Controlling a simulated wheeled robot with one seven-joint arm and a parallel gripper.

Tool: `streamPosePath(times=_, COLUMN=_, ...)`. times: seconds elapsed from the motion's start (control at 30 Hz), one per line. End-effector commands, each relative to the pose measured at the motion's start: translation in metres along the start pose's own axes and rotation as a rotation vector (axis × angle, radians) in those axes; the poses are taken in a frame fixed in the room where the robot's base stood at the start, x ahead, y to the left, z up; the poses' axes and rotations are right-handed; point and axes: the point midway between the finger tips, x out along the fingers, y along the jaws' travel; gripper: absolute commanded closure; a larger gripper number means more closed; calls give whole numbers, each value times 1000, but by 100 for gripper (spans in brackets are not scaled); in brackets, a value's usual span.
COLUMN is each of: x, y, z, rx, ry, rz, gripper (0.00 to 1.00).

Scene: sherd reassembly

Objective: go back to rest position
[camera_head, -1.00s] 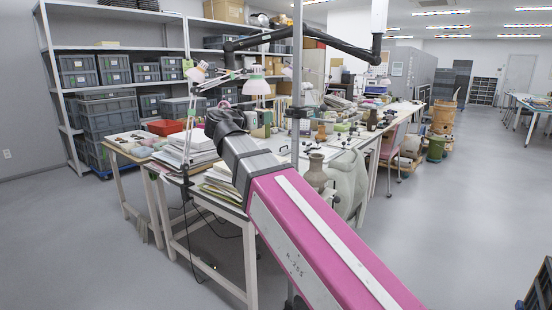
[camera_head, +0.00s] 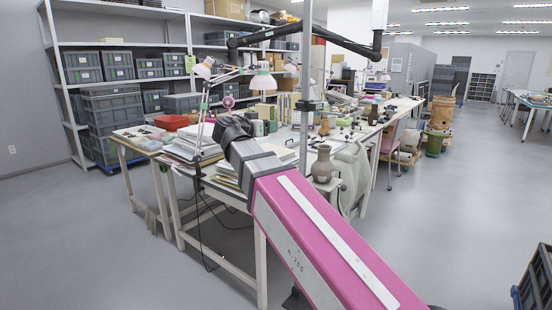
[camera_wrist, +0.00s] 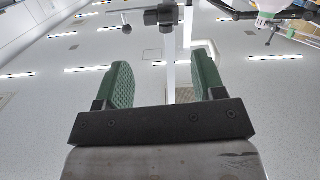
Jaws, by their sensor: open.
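My gripper (camera_wrist: 165,85) shows in the wrist view with two green, textured fingers spread apart. Nothing is between them but the distant ceiling and part of a pole. In the head view my pink arm reaches toward the worktable, and the gripper fingers cannot be made out there. A brown vase (camera_head: 322,165) stands upright on the table (camera_head: 300,150), just right of my arm. Stacks of paper (camera_head: 195,145) lie on the table left of my arm.
A vertical pole (camera_head: 305,70) and a black overhead arm (camera_head: 330,40) rise above the table. Desk lamps (camera_head: 262,80) stand at its left; one shows in the wrist view (camera_wrist: 272,8). Shelves with grey crates (camera_head: 110,115) line the back left.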

Motion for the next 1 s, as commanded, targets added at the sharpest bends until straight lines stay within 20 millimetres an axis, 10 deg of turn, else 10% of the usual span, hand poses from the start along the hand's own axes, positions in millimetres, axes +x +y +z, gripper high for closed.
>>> streamPosePath(times=0.37, x=59, y=20, z=109, rx=-193, ry=-249, rz=-7, gripper=37)
streamPosePath(times=0.7, x=116, y=75, z=276, rx=-423, ry=-663, rz=-94, gripper=37)
streamPosePath(times=1.0, x=127, y=136, z=407, rx=-514, ry=-1015, rz=-251, gripper=37)
